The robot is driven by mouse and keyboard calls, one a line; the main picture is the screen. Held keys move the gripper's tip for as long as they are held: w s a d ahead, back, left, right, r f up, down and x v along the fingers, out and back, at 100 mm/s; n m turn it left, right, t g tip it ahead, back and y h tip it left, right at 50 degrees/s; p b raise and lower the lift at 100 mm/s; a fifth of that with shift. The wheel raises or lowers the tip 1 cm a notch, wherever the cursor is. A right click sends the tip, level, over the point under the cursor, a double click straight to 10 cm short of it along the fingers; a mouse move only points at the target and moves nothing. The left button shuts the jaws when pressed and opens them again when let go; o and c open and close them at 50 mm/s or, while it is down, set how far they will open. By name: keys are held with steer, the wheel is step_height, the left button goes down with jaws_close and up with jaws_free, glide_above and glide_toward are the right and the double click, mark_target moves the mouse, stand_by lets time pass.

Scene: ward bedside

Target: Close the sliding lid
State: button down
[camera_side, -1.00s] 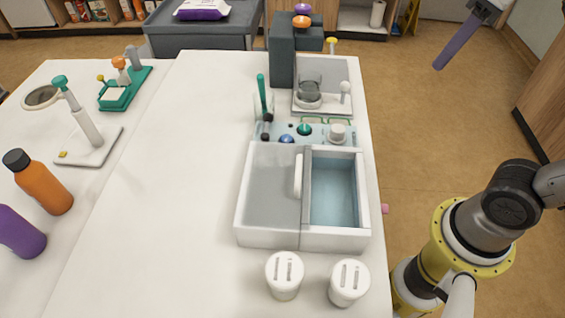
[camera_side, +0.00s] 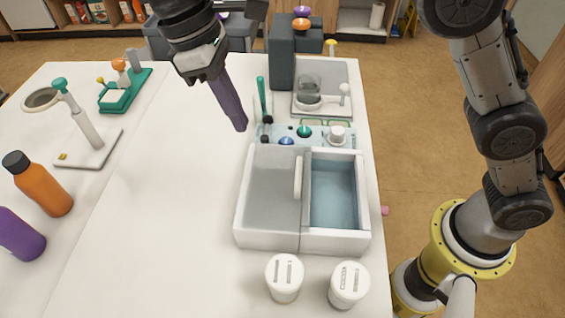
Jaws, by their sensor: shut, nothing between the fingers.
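A white box (camera_side: 270,240) with a sliding lid stands on the white table. The grey lid panel (camera_side: 268,195) covers its left half, with a white upright handle (camera_side: 298,177) at the panel's right edge. The right half is uncovered and shows a pale blue interior (camera_side: 335,195). My gripper (camera_side: 239,124) is shut and empty, its purple-grey fingers pointing down and right. In the picture it is above and left of the box, apart from the handle.
Two white lidded jars (camera_side: 284,276) (camera_side: 349,284) stand in front of the box. Behind it is a pale blue tray (camera_side: 318,133) with small knobs and a green-handled tool (camera_side: 262,97). The table left of the box is clear.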

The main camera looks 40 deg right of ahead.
glide_toward(283, 188)
steer(key=shift+w+a+f, duration=0.2)
steer(key=shift+w+f, duration=0.05)
steer(key=shift+f, duration=0.25)
steer(key=shift+w+a+f, duration=0.2)
steer(key=shift+f, duration=0.3)
steer(key=shift+s+d+f, duration=0.65)
steer(key=shift+s+d, duration=0.25)
steer(key=shift+s, duration=0.05)
steer(key=shift+s+d+f, duration=0.2)
steer(key=shift+s+d, duration=0.3)
steer(key=shift+d, duration=0.05)
steer(key=s+d, duration=0.8)
